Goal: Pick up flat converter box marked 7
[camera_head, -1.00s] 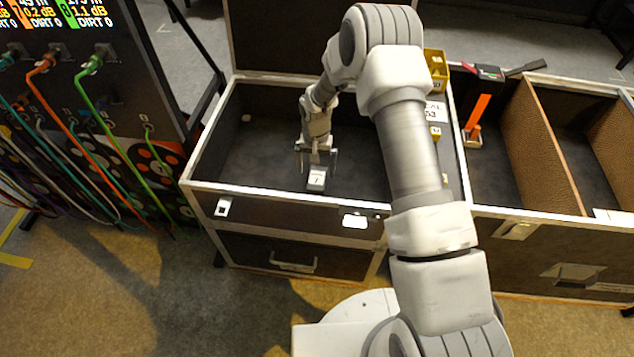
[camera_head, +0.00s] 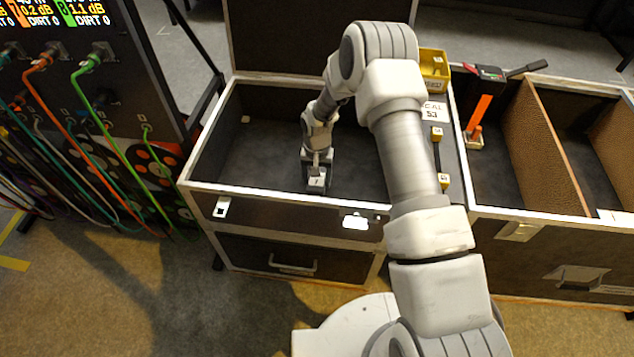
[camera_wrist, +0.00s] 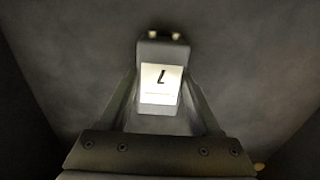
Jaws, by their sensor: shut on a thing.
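The flat converter box (camera_head: 316,182) lies in the open case compartment, near its front wall. It is small and dark with a white label on top. In the wrist view the box (camera_wrist: 160,88) shows a black mark that reads as an upside-down 7, and two small pale ports at its far end. My gripper (camera_head: 317,172) reaches down into the case and is shut on the box. In the wrist view its two fingers (camera_wrist: 161,118) lie along both sides of the box. I cannot tell whether the box still touches the case floor.
The case (camera_head: 200,188) has pale metal rims around the gripper. To its right are a yellow bin (camera_head: 434,66), a marked card (camera_head: 434,112) and an orange-handled tool (camera_head: 479,112). Cables (camera_head: 110,140) hang from a panel at the left. The case floor around the box is clear.

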